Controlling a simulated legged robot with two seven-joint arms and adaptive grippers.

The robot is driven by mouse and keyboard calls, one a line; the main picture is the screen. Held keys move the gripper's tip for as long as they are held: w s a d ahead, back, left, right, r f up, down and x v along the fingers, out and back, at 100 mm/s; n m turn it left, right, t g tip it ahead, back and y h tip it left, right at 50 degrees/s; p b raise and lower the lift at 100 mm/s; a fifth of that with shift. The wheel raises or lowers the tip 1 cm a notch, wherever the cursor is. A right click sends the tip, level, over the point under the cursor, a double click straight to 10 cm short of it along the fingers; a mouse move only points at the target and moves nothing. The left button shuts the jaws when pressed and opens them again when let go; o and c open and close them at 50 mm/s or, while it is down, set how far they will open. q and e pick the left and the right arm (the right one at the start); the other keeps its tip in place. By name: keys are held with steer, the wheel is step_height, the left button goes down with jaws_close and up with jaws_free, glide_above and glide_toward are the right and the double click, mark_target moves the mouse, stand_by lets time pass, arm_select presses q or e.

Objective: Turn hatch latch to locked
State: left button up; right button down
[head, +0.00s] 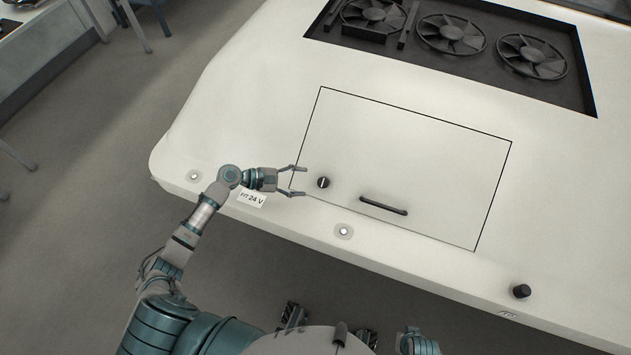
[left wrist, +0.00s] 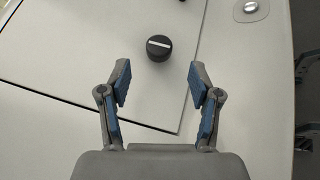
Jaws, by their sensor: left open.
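The hatch (head: 405,165) is a closed panel with a thin dark outline in the white housing. Its latch is a round black knob (head: 323,183) with a white line, near the hatch's lower left corner. My left gripper (head: 304,181) is open, its fingers pointing at the knob from the left. In the left wrist view the knob (left wrist: 159,48) lies ahead of the fingertips, between their lines and apart from both. Its white line runs nearly crosswise there. The open left gripper (left wrist: 157,78) holds nothing. My right gripper cannot be made out in the head view.
A black bar handle (head: 384,205) sits on the hatch right of the knob. A second black knob (head: 521,291) is at the front right. Fans (head: 450,34) sit in a recess at the back. A "24 V" label (head: 252,198) and round silver buttons (head: 344,231) line the front edge.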

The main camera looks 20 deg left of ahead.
arm_select(q)
steer(key=shift+v, duration=1.8)
